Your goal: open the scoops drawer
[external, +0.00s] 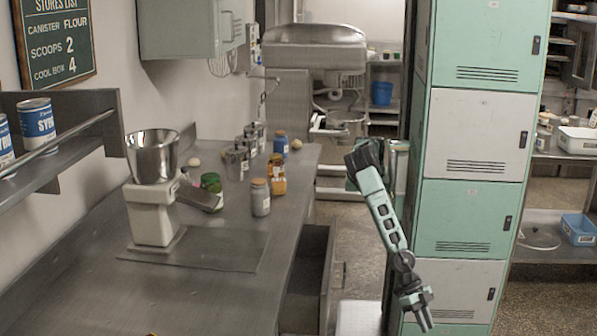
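A drawer (327,284) under the right edge of the steel counter stands pulled out, with its front and a handle facing right. Its inside looks dark, and I see no scoops in it. I cannot read a number on it. The wall sign (57,42) reads "STORES LIST", with "SCOOPS 2" and "COOL BOX 4". My gripper (424,318) hangs low to the right of the drawer, in front of the lockers, pointing down and apart from the drawer's handle. Whether its fingers are open or shut is too small to tell.
Tall green and white lockers (476,137) stand close behind my arm. The steel counter (215,290) holds a scale with a bowl (153,157), jars and several metal canisters. A strip of floor lies between the drawer and the lockers.

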